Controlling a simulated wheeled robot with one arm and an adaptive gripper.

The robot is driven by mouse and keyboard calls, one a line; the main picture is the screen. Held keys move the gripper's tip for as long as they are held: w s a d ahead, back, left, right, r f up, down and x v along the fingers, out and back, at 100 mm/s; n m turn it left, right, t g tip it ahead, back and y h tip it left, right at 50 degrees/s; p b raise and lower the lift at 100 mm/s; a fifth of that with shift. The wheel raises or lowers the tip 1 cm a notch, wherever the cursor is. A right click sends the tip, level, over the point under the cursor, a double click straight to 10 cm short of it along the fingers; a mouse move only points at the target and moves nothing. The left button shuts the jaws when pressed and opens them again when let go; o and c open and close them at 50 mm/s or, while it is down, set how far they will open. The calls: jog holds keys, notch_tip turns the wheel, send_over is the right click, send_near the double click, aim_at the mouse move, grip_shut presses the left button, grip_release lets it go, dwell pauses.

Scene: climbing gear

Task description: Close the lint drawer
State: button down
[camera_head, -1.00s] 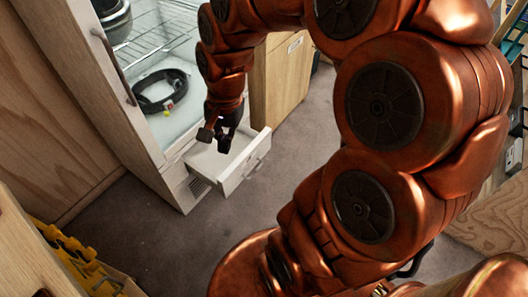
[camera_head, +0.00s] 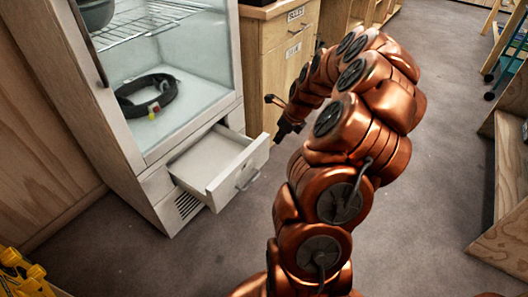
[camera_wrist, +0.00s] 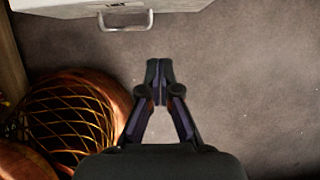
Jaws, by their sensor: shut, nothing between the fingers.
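The lint drawer (camera_head: 214,164) is a white, empty-looking drawer low in the white glass-fronted cabinet, and it stands pulled out. Its front panel (camera_head: 238,172) carries a metal bar handle (camera_head: 249,178). In the wrist view the drawer front (camera_wrist: 100,8) and its handle (camera_wrist: 126,20) lie at the top edge. My gripper (camera_wrist: 158,65) is shut and empty, with its tips together over the floor, apart from the handle. In the head view my gripper (camera_head: 281,135) is small and dark, just right of the drawer front.
The cabinet (camera_head: 130,180) has a glass compartment holding a black coiled item (camera_head: 147,97) and a wire shelf (camera_head: 150,20). A wooden drawer unit (camera_head: 275,50) stands right behind it. Grey floor (camera_head: 125,250) is clear in front. Yellow items (camera_head: 22,272) lie lower left.

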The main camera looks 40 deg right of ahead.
jog(key=b, duration=0.2)
send_near(256, 155)
notch_tip(256, 155, down, 5)
jog(key=s, duration=0.2)
jog(key=shift+w+a+r+b, duration=0.1)
jog(key=shift+w+r+b, duration=0.15)
jog(key=shift+w, duration=0.6)
jog(key=shift+w+r+b, duration=0.2)
jog(key=shift+w+b, duration=0.05)
jog(key=shift+w, duration=0.65)
